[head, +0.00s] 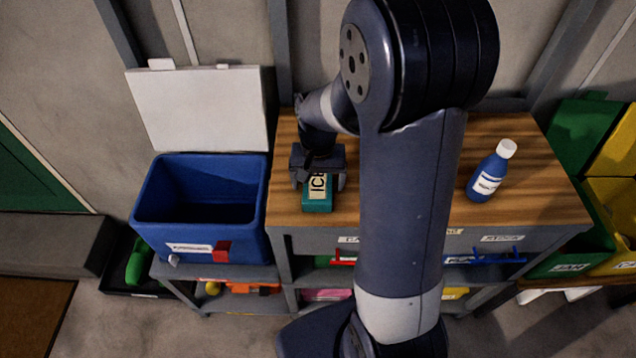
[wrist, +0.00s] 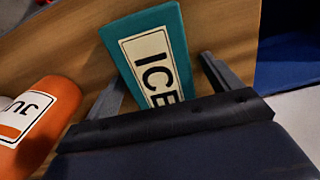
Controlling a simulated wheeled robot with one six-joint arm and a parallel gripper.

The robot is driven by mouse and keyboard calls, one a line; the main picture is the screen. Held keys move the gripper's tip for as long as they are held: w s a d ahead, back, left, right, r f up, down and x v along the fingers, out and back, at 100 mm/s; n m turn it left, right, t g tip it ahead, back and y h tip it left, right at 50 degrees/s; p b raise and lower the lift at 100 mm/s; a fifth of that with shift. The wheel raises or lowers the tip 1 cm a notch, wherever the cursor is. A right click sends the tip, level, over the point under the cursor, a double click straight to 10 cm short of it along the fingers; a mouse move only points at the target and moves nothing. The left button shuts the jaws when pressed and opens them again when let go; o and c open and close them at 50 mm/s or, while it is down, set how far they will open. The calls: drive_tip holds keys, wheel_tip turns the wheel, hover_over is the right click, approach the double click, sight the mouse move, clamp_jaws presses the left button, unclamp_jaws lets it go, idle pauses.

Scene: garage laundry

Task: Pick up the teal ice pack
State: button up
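The teal ice pack (head: 317,204) lies on the wooden worktop and has a pale label reading ICE. In the head view my gripper (head: 318,184) is over it and hides its far part. In the wrist view the ice pack (wrist: 177,39) lies between the two spread fingers of my gripper (wrist: 160,85). There is a visible gap on each side, wider at the left finger. The near end of the pack is hidden behind the gripper body. My gripper is open and holds nothing.
An orange container (wrist: 35,120) labelled JU lies left of my gripper in the wrist view. An open blue cooler (head: 160,232) is left of the worktop (head: 520,205). Green and yellow bins (head: 611,190) stand far right.

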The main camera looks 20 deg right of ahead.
drive_tip(key=shift+r, duration=0.15)
drive_tip(key=c, duration=1.3)
